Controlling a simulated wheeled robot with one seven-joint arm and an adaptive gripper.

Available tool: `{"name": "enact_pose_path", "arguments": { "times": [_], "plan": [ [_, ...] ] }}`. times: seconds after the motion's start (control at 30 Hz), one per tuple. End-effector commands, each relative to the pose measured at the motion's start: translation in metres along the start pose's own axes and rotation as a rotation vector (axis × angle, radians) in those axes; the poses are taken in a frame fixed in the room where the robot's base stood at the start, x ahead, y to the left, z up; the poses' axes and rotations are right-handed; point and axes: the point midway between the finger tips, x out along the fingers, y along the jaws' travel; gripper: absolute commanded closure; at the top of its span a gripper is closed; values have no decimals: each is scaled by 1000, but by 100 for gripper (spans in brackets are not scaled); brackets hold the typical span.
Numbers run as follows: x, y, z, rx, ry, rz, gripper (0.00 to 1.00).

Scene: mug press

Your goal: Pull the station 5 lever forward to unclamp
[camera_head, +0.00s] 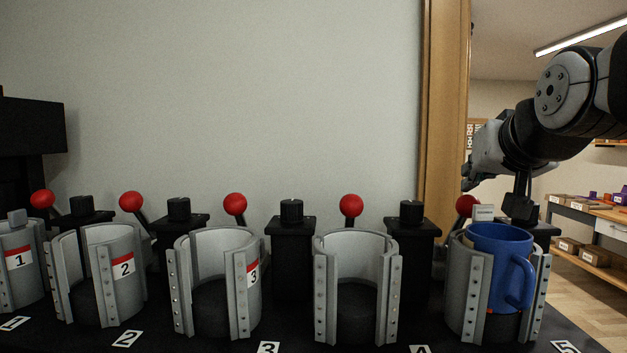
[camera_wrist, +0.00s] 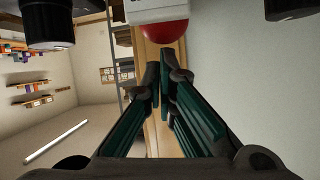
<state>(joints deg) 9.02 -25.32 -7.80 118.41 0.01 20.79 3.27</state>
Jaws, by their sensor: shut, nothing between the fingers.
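The station 5 lever has a red ball knob (camera_head: 467,205), beside the clamp (camera_head: 467,288) that surrounds a blue mug (camera_head: 500,262). The mug stands upright with its handle toward the right front. My gripper (camera_head: 468,178) hangs above and close to this knob in the head view, its fingers partly hidden by the wrist. In the wrist view, the dark green fingers of my gripper (camera_wrist: 160,70) are together with nothing between them. The red knob (camera_wrist: 163,31) lies just beyond the fingertips. Contact cannot be told.
Other stations with grey clamps stand in a row to the left, such as the empty station 4 clamp (camera_head: 340,290), with its own red knob (camera_head: 351,205). A black post (camera_head: 411,240) stands left of station 5. A wooden door frame (camera_head: 440,110) rises behind. Shelving (camera_head: 590,225) is far right.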

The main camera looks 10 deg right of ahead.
Motion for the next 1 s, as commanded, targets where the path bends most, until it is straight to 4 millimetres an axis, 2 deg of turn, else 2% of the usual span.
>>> {"name": "enact_pose_path", "arguments": {
  "times": [0.4,1.0],
  "plan": [
    [-8,2,11,0,-4,0,100],
    [-9,2,12,-1,-15,1,100]
  ]
}}
